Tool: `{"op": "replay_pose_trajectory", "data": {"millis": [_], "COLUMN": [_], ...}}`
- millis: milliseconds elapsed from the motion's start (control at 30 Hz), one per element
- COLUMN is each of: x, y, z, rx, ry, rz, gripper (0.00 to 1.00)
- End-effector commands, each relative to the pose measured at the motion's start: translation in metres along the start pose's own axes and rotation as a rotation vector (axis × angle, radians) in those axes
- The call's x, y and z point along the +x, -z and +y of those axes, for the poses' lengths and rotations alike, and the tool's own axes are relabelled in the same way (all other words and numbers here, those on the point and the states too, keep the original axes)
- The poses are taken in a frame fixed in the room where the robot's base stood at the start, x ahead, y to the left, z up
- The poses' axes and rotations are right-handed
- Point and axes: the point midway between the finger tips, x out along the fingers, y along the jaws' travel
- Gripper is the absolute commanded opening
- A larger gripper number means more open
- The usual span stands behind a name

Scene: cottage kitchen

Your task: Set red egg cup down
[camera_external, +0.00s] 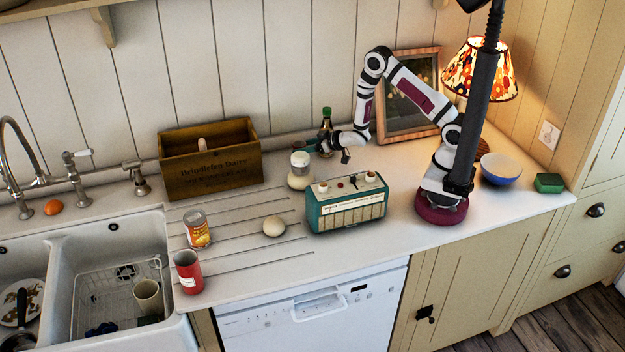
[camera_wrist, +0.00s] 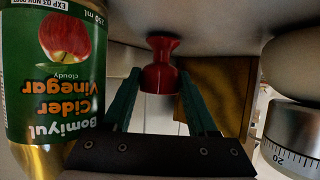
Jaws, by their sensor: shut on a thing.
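The red egg cup (camera_wrist: 160,76) shows in the wrist view between the tips of the two green fingers of my gripper (camera_wrist: 161,84). My gripper is shut on it. The wrist picture is upside down, with the pale counter at the top. The cup's narrow foot points to the counter and its wider bowl is away from it. I cannot tell whether the foot touches. In the external view my gripper (camera_external: 338,147) is low over the back of the counter. The cup is not clearly visible there.
A cider vinegar bottle (camera_wrist: 55,75) stands close on one side of my gripper, and a dial timer (camera_wrist: 292,140) on the other. The timer (camera_external: 300,171) and green radio (camera_external: 346,205) stand in front in the external view. A wooden crate (camera_external: 211,168) is to the left.

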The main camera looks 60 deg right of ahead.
Motion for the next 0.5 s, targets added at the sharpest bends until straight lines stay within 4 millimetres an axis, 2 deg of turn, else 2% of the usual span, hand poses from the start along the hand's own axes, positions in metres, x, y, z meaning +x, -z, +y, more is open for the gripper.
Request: {"op": "replay_pose_trajectory", "data": {"millis": [200, 233, 400, 500], "x": [0.0019, 0.0019, 0.0018, 0.0018], "y": [-0.0039, -0.0039, -0.0038, -0.0038], "z": [0.0, 0.0001, 0.0001, 0.0001], "rx": [0.0, 0.0, 0.0, 0.0], "ry": [0.0, 0.0, 0.0, 0.0], "rz": [0.0, 0.0, 0.0, 0.0], "gripper": [0.02, 0.62, 0.93, 0.93]}}
